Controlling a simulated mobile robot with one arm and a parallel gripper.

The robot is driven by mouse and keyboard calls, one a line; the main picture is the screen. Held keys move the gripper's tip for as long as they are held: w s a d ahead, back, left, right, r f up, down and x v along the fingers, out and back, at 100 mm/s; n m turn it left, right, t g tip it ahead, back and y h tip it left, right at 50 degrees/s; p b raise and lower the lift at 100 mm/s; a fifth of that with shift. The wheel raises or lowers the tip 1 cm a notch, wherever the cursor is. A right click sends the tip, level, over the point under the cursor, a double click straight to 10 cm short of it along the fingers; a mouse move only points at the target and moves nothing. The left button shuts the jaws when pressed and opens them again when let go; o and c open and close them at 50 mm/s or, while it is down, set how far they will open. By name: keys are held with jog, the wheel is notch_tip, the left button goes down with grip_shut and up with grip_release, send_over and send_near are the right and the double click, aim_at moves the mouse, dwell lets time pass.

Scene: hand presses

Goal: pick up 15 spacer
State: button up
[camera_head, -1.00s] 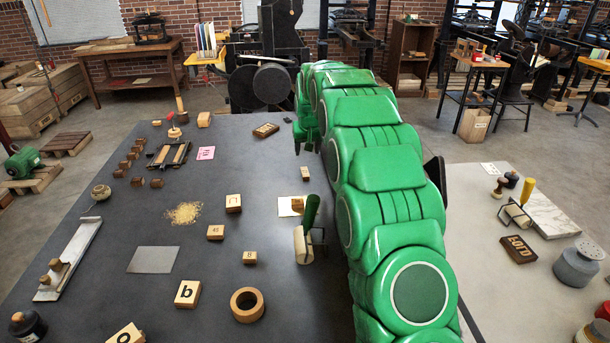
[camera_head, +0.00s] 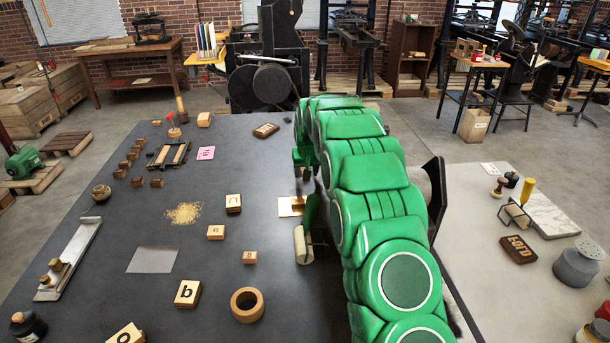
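A wooden block (camera_head: 215,232) with a two-digit mark lies mid-table; the mark is too small to read surely as 15. A smaller block (camera_head: 249,257) with an unclear mark lies to its lower right. My gripper (camera_head: 303,174) is low over the dark table, farther back and to the right of both. It is at the spot of another small wooden block, now mostly hidden behind the fingers. Its fingers are small and dark in this view, and I cannot tell whether they touch or hold that block.
The dark table (camera_head: 110,230) has clear room between things.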

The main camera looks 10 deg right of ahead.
jog(key=shift+w+f, duration=0.2)
jog(key=shift+f, duration=0.3)
grip_shut()
jog(key=shift+r, duration=0.1)
jog(key=shift+r, duration=1.4)
jog(key=shift+s+r, duration=0.15)
jog(key=shift+r, duration=0.15)
jog(key=s+r, duration=0.9)
jog(key=s, duration=0.4)
jog(key=shift+s+d+r, duration=0.2)
jog(key=shift+s+d, duration=0.15)
jog(key=shift+d, duration=0.05)
